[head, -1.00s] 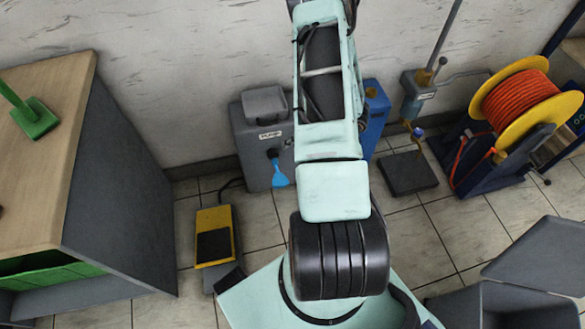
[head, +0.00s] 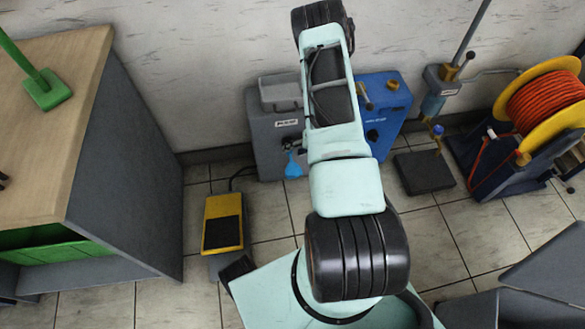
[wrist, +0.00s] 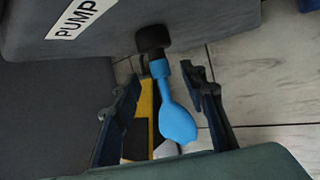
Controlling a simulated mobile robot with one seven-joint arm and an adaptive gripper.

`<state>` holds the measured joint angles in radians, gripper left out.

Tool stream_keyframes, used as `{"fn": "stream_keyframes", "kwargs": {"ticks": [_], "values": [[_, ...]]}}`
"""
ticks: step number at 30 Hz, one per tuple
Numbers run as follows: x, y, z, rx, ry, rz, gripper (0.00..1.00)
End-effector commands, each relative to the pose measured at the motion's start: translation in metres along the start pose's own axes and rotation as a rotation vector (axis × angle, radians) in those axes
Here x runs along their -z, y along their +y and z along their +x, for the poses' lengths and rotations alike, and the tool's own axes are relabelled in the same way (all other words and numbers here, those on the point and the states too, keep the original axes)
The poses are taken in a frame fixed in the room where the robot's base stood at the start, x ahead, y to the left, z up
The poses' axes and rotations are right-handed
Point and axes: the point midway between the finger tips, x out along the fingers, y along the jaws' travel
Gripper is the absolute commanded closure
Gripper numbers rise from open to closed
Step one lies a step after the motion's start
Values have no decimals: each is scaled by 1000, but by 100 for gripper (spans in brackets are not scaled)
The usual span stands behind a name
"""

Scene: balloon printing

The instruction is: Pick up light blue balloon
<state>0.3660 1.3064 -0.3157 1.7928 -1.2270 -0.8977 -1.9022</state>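The light blue balloon (head: 293,166) hangs limp from the black nozzle on the front of the grey pump (head: 262,146). In the wrist view the balloon (wrist: 178,122) hangs below the nozzle (wrist: 153,40), with its neck still on it. My gripper (wrist: 161,78) is open, with one finger to the left and one to the right of the balloon. Clear gaps show between balloon and fingers in this view; their depth relative to it is hard to tell.
A yellow foot pedal (head: 223,221) lies on the tiled floor left of my arm. A blue box (head: 386,110) stands beside the pump. A wooden-topped workbench (head: 50,130) is at the left. An orange hose reel (head: 545,105) and grey bin (head: 510,300) are at the right.

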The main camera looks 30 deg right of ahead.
Motion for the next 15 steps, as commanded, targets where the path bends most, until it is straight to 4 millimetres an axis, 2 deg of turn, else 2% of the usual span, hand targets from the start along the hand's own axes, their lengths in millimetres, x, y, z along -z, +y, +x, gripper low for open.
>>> {"fn": "stream_keyframes", "kwargs": {"ticks": [1, 3, 10, 15], "values": [[1, -2, 11, 0, 1, -2, 61], [0, -2, 18, 0, 0, -1, 61], [-1, -1, 19, 0, -2, 0, 61], [-1, -1, 19, 0, -1, 0, 78]]}}
